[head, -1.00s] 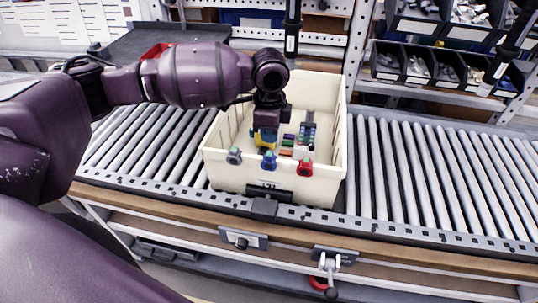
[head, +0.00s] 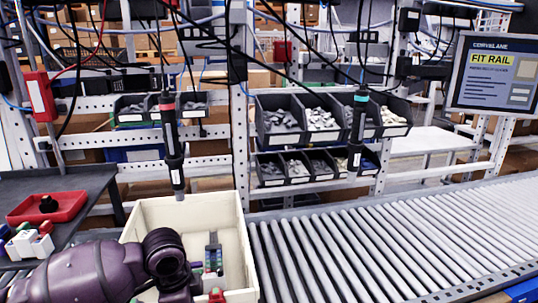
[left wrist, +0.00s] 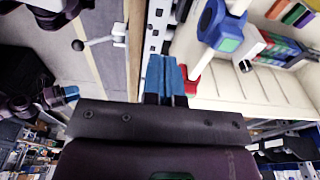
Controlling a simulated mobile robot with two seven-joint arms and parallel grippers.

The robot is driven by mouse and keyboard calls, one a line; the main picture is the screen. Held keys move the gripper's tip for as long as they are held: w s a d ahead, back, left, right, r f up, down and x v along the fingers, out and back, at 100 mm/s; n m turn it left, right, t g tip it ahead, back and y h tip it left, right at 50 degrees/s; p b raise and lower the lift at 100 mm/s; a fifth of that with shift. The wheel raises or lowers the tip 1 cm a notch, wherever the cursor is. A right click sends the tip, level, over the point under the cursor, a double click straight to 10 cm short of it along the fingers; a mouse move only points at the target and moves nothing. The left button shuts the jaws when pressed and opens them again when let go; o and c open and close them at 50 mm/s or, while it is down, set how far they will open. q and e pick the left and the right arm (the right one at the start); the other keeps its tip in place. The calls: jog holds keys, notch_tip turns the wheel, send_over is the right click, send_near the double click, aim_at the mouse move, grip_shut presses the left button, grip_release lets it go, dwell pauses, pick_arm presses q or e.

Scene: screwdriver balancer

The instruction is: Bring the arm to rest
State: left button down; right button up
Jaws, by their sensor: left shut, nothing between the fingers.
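My left arm (head: 95,265) comes in from the left in the head view, with its wrist in front of the cream bin (head: 236,222). Its fingers are below the head picture's edge. In the left wrist view my left gripper (left wrist: 166,80) shows its blue fingers together, with nothing between them.
Small coloured parts (head: 213,258) lie in the bin. The roller conveyor (head: 370,250) is clear to the right. Two hanging screwdrivers (head: 171,140) (head: 358,125) hang over the line. A red tray (head: 48,207) sits on a dark side table at left.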

pick_arm(q)
jog(key=s+d+f+n+t+h, duration=0.1)
jog(key=s+d+f+n, duration=0.15)
jog(key=s, duration=0.25)
jog(key=s+d+f+n+t+h, duration=0.1)
jog(key=s+d+f+n+h, duration=0.15)
jog(key=s, duration=0.35)
jog(key=s+a+f+n+t+y, duration=0.15)
jog(key=s+a+n+y, duration=0.35)
jog(key=s+a+n, duration=0.7)
jog(key=w+a+f+m+t, duration=0.2)
jog(key=w+f+t, duration=0.3)
jog(key=f, duration=0.6)
jog(key=shift+w+m+t, duration=0.2)
jog(key=shift+m+t, duration=0.2)
jog(key=shift+t, duration=0.95)
jog(key=shift+a, duration=0.1)
